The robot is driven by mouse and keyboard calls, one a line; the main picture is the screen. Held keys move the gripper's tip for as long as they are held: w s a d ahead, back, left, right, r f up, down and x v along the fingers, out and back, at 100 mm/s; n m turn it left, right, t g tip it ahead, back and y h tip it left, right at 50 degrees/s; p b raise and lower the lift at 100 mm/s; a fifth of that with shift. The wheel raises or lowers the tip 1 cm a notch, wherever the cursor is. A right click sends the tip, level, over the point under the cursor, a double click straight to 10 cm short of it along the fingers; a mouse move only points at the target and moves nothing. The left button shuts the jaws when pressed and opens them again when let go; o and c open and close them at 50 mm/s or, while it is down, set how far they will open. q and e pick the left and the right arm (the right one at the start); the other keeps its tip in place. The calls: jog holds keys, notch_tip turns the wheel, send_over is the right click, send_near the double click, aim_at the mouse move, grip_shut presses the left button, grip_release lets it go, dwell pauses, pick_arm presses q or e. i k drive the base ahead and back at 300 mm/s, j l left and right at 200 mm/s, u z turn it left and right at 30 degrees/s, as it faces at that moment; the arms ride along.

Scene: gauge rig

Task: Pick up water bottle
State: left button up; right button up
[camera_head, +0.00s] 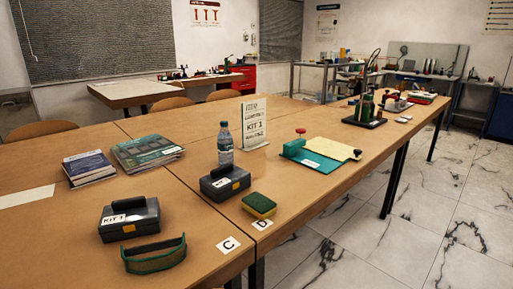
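The water bottle (224,145) stands upright on the wooden table, left of centre in the head view. It is clear with a dark cap. Its lower end is partly hidden by a dark grey case (224,184) in front of it. Neither of my grippers shows in the head view.
Left of the bottle lie books (147,152) and a blue book (88,167). A KIT 1 sign (254,124) stands behind it. A sponge (259,205), another case (129,219), a green-rimmed curved object (154,256) and a teal board (320,155) also lie on the table (190,238).

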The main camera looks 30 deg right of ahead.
aim_at(224, 139)
jog(key=z, duration=0.8)
jog(key=l+u, duration=0.1)
jog(key=u, duration=0.3)
jog(key=l+u, duration=0.15)
jog(key=u, duration=0.25)
jog(key=l+u, duration=0.15)
jog(key=u, duration=0.25)
jog(key=l+u, duration=0.15)
jog(key=u, duration=0.25)
jog(key=k+l+u, duration=0.25)
jog(key=l, duration=0.3)
jog(key=k+l+u, duration=0.1)
jog(key=l+u, duration=0.15)
jog(key=l, duration=0.3)
jog(key=k+l+u, duration=0.2)
jog(key=l, duration=0.3)
jog(key=k+l+u, duration=0.25)
jog(key=l, duration=0.2)
jog(key=k+l+u, duration=0.25)
jog(key=k+l, duration=0.1)
jog(key=l, duration=0.05)
